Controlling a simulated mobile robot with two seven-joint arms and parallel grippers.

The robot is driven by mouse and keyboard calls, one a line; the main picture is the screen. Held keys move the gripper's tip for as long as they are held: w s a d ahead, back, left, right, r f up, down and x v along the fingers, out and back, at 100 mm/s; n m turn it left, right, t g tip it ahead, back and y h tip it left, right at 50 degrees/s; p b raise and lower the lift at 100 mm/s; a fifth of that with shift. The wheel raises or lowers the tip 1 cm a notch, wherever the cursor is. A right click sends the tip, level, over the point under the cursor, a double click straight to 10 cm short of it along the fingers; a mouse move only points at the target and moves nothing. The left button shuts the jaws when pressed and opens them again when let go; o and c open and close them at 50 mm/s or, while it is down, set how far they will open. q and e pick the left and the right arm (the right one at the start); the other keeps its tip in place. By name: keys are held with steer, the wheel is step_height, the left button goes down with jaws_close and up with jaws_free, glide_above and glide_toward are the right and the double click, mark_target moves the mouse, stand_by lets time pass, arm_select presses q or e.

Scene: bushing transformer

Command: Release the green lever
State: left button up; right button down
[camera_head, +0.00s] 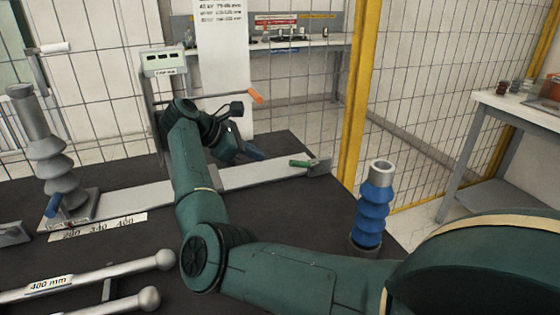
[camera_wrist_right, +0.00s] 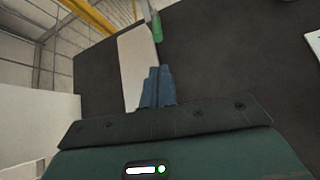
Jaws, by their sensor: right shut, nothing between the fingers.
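The green lever (camera_head: 302,163) is a small green handle at the right end of a flat grey metal bar (camera_head: 262,173) on the dark table. It also shows in the right wrist view (camera_wrist_right: 156,27), beyond my fingertips. My right gripper (camera_head: 254,154) has blue fingers and is above the bar, left of the lever and apart from it. In the right wrist view its fingers (camera_wrist_right: 157,78) are together, with nothing between them. My left gripper is not in view.
A blue ribbed bushing (camera_head: 373,210) stands at the table's right edge, a grey one (camera_head: 50,155) at the left. A stand with a display (camera_head: 163,64) and an orange handle (camera_head: 255,96) are behind my right arm. Ball-ended rods (camera_head: 90,276) lie front left.

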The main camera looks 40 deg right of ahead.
mark_target(306, 165)
stand_by(0.4)
steer(key=p+x, duration=0.1)
steer(key=x, duration=0.7)
steer(key=shift+s+d+f+p, duration=0.1)
steer(key=shift+d+f+p, duration=0.1)
steer(key=shift+p, duration=0.1)
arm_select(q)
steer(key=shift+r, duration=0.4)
arm_select(e)
steer(key=shift+s+d+f, duration=0.1)
steer(key=shift+d+f, duration=0.35)
steer(key=shift+d, duration=0.05)
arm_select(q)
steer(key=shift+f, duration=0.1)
